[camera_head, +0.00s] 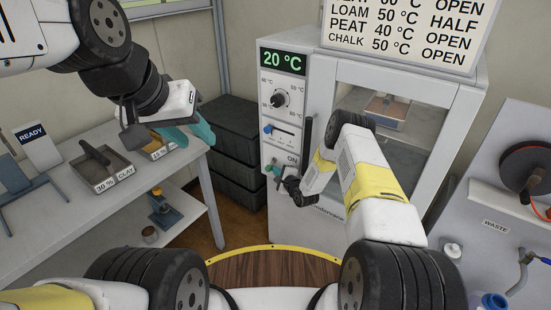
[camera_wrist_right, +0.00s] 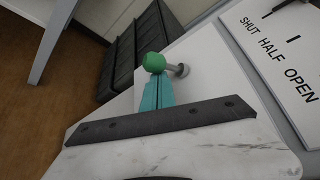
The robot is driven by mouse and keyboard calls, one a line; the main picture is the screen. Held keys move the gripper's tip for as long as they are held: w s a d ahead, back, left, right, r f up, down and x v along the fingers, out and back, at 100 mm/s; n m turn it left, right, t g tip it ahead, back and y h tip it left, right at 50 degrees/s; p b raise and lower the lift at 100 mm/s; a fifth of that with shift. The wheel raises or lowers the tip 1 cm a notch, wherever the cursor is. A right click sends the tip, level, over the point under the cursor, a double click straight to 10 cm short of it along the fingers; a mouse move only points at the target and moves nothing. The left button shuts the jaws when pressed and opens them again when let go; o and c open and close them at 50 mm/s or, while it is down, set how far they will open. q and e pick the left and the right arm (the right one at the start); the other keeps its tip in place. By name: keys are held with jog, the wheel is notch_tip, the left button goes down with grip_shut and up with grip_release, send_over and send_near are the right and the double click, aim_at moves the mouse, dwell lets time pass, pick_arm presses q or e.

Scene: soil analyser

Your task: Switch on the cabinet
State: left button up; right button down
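The cabinet (camera_head: 400,85) stands in the middle of the head view, with a green 20 °C display (camera_head: 283,61) at the top of its control panel. The switch marked ON sits low on the panel. Its green ball (camera_wrist_right: 154,62) on a grey stem shows in the right wrist view. My right gripper (camera_head: 274,171) is at this switch. Its teal fingers (camera_wrist_right: 157,92) are together, with their tips at the ball; I cannot tell if they touch it. My left gripper (camera_head: 188,136) hangs over the table at left, its teal fingers apart and empty.
A dial (camera_head: 280,98) and a blue-knobbed slider (camera_head: 268,129) are above the switch; the door handle (camera_head: 307,134) is beside them. Dark crates (camera_head: 235,125) stand left of the cabinet. The table (camera_head: 95,215) holds soil trays (camera_head: 100,170). A waste station (camera_head: 500,215) is at right.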

jog(key=shift+s+r, duration=0.1)
jog(key=shift+r, duration=0.1)
jog(key=shift+s+a+r, duration=0.15)
jog(key=shift+r, duration=0.25)
jog(key=shift+s+a+r, duration=0.15)
jog(key=shift+r, duration=0.35)
jog(key=shift+a, duration=0.1)
